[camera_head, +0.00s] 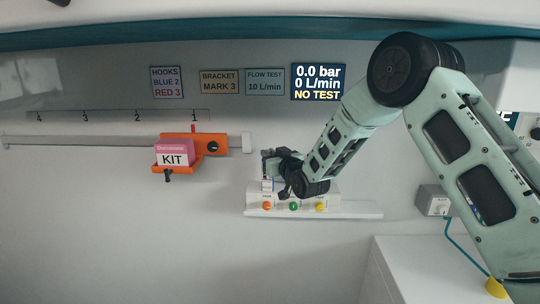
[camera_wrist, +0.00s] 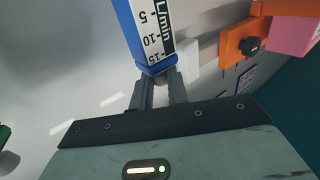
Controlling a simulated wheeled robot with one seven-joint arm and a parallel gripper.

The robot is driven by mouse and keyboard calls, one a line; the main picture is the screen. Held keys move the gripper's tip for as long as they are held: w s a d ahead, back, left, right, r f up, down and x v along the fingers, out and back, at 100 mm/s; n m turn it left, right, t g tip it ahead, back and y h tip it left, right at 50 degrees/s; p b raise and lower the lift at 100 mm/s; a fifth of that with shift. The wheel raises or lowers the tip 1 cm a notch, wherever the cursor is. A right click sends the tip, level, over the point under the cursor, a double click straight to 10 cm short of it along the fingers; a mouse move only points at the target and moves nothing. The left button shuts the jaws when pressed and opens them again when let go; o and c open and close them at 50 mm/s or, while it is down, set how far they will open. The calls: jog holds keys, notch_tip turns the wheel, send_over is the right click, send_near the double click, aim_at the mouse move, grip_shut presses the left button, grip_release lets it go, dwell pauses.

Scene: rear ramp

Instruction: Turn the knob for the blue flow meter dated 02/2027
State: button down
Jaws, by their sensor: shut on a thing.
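A blue flow meter (camera_wrist: 151,30) with a white L/min scale marked 5, 10 and 15 fills the top middle of the wrist view. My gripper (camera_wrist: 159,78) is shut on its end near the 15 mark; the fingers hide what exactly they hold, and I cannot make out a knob. No date is readable. In the head view my gripper (camera_head: 268,164) is just above the left end of the white outlet panel (camera_head: 336,214).
The panel has orange (camera_head: 266,206), green (camera_head: 293,206) and yellow (camera_head: 319,207) round parts. An orange bracket (camera_head: 193,139) holds a pink KIT box (camera_head: 174,154) at rail mark 1. The display (camera_head: 318,82) reads 0.0 bar, 0 L/min, NO TEST. The flow sign (camera_head: 265,81) reads 10 L/min.

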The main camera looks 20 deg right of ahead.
jog(key=shift+a+f+h+b, duration=0.15)
jog(key=shift+h+b, duration=0.15)
jog(key=shift+b, duration=0.45)
jog(key=shift+a+m+h+b, duration=0.1)
jog(key=shift+m+h+b, duration=0.75)
jog(key=shift+b, duration=0.35)
jog(key=shift+r+m+h+b, duration=0.2)
jog(key=shift+m+h+b, duration=0.9)
jog(key=shift+h, duration=0.85)
jog(key=c, duration=1.4)
grip_release()
jog(key=shift+o, duration=0.2)
jog(key=shift+s, duration=0.1)
jog(key=s+a+b, duration=0.2)
jog(key=s+b, duration=0.3)
jog(key=s, duration=1.2)
